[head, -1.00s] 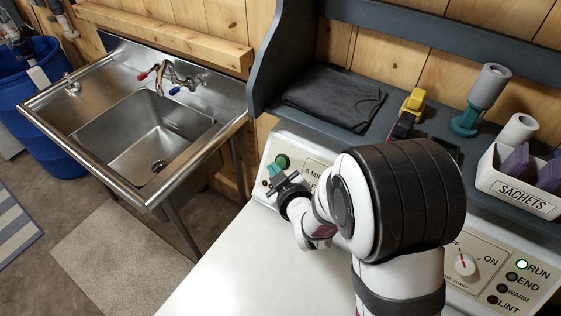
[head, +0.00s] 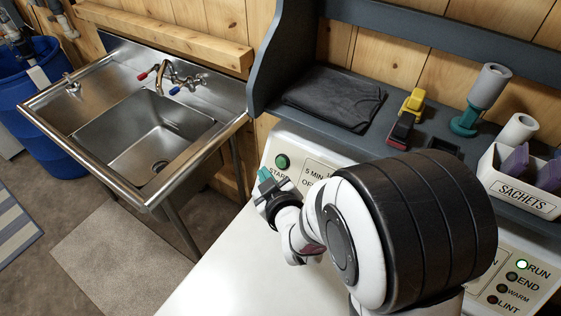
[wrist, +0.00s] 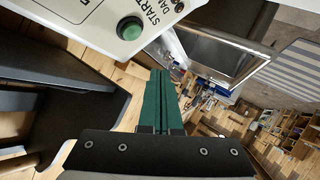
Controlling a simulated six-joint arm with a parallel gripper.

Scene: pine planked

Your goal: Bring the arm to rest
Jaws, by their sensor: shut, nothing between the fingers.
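My gripper (head: 266,178) is over the left end of the white machine top, just in front of the control panel, in the head view. Its green fingers (wrist: 159,100) show in the wrist view, shut together with nothing between them. The green START button (head: 282,161) is on the panel close behind the gripper, and it also shows in the wrist view (wrist: 130,28). The fingers are apart from the button. My black and white arm hides the middle of the panel.
A steel sink (head: 150,130) stands to the left with a blue barrel (head: 50,120) beyond it. The white top (head: 225,265) is clear at front left.

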